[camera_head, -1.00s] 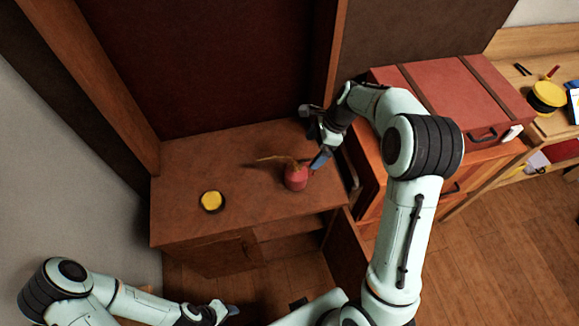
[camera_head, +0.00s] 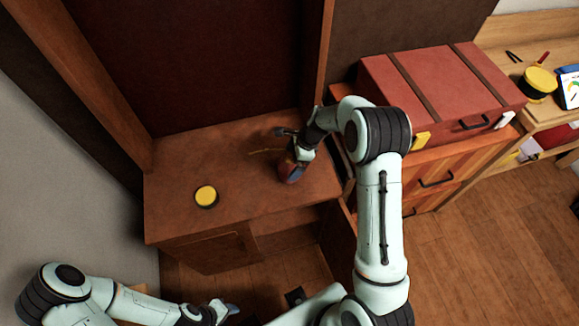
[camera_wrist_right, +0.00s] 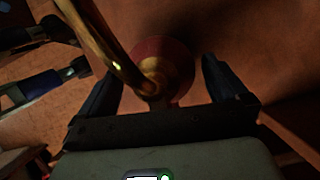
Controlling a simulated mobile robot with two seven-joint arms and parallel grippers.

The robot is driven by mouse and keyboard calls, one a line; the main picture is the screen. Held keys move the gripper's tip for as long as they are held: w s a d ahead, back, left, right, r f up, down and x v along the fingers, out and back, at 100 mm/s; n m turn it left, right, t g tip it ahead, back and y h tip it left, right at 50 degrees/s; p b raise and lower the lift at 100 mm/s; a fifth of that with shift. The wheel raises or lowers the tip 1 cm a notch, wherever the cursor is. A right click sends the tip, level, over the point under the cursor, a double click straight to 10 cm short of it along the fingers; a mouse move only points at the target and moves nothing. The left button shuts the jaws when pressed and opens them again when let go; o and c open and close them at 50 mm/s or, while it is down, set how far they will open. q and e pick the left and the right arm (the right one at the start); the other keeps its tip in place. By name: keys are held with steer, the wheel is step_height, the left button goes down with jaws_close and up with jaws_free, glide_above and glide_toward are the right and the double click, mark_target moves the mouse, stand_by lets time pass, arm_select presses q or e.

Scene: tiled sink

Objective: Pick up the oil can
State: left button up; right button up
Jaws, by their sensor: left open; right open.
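The oil can (camera_head: 289,174) is a small red can with a thin brass spout; it stands on the brown cabinet top, partly hidden by my right gripper. In the right wrist view the red can body (camera_wrist_right: 178,58) and its brass neck and spout lie between the two dark fingers. My right gripper (camera_head: 290,155) is open around the can, and it also shows in the right wrist view (camera_wrist_right: 165,80). I cannot tell whether the fingers touch the can. My left gripper (camera_head: 228,312) is open and empty, low in front of the cabinet.
A yellow-topped round tin (camera_head: 206,196) stands on the cabinet top (camera_head: 180,165) left of the can. A red case (camera_head: 435,85) lies on a drawer unit (camera_head: 440,170) at the right. A wooden post rises behind the right arm.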

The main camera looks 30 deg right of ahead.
steer(key=shift+r, duration=0.1)
steer(key=c, duration=1.2)
steer(key=shift+c, duration=0.2)
